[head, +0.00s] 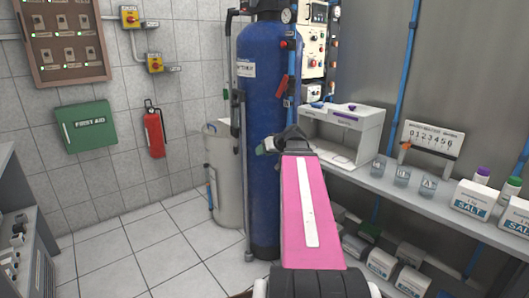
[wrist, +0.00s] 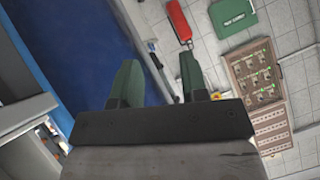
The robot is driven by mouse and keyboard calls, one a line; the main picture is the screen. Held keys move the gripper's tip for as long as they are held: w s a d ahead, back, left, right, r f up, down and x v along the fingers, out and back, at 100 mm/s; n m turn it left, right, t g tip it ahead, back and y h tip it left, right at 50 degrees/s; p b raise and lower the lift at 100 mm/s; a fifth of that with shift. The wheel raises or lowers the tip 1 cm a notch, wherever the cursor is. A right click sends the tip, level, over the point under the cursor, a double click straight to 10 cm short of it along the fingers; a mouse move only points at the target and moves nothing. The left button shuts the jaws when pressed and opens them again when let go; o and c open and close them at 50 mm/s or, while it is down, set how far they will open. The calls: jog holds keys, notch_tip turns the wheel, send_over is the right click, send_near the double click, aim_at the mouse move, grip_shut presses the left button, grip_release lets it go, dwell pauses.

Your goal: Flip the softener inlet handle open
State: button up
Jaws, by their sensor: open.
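The softener is a tall blue tank (head: 262,110) standing in the middle of the head view. It fills the left part of the wrist view (wrist: 75,50) as a dark blue wall. A red lever handle (head: 281,87) hangs by the blue pipe on the tank's right front. I cannot tell which handle is the inlet one. A grey pipe (head: 241,150) runs up the tank's left side. My gripper (head: 268,146) is in front of the tank at mid-height. In the wrist view its green fingers (wrist: 160,82) are apart and empty, with the grey pipe beyond them.
A pale bin (head: 222,175) stands behind the tank's left side. A shelf (head: 400,190) with a white unit (head: 342,135), beakers (head: 401,175) and salt boxes (head: 475,200) lies right. A fire extinguisher (head: 154,132) and first aid box (head: 86,126) hang left. Floor at left is clear.

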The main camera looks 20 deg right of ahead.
jog(key=shift+o, duration=1.1)
jog(key=m+g+h, duration=0.4)
jog(key=m+h, duration=1.8)
jog(key=h, duration=0.1)
send_near(284, 80)
jog(key=x, duration=1)
jog(key=shift+w+d+r, duration=0.1)
jog(key=shift+w+d, duration=0.05)
jog(key=shift+d, duration=0.2)
jog(key=c, duration=0.9)
